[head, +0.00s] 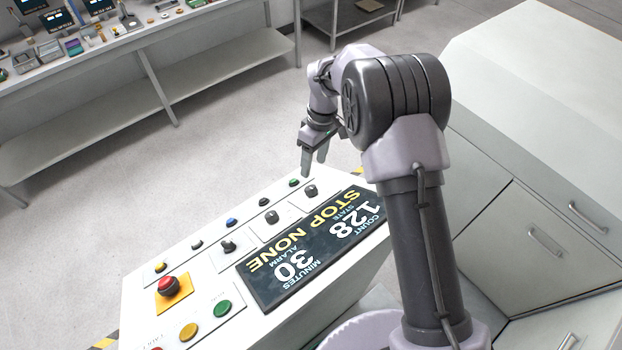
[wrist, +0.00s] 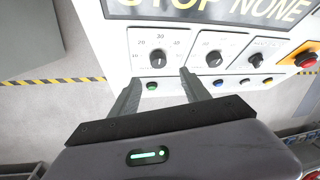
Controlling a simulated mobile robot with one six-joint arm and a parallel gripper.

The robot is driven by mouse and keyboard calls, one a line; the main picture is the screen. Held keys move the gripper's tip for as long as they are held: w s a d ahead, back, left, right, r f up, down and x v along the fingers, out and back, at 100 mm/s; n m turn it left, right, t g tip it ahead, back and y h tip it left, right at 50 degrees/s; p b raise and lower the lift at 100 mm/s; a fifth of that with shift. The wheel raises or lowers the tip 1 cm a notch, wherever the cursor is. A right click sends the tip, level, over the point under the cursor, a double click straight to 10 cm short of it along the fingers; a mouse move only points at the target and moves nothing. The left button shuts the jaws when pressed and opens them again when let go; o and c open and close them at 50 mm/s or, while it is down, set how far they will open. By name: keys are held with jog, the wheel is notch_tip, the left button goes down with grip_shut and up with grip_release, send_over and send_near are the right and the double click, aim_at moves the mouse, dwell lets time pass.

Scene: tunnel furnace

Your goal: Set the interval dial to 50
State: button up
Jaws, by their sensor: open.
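The dial with a numbered scale (wrist: 158,57) sits at the left of the panel's dial row in the wrist view, with 20, 30 and 40 legible around it. It is a dark knob on a white plate, and also shows in the head view (head: 310,190). Its exact pointer angle is too small to tell. The display (head: 313,250) reads 30 MINUTES, COUNT 128, STOP and NONE. My gripper (head: 314,163) is open and empty above the panel's far end. In the wrist view its fingertips (wrist: 160,73) lie either side of the dial's lower part; contact is not visible.
A second dial (wrist: 213,58) and a selector knob (wrist: 256,60) stand beside it. Coloured buttons line the panel edge, with a red mushroom button (head: 169,286) farther along. A workbench (head: 150,40) stands across open floor; cabinets (head: 540,240) stand at right.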

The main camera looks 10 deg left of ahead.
aim_at(310, 187)
jog(key=f, duration=0.3)
jog(key=s+f, duration=0.1)
jog(key=f, duration=0.5)
jog(key=shift+s+a+f, duration=0.15)
jog(key=shift+a+f, duration=0.15)
jog(key=shift+a, duration=0.1)
grip_shut()
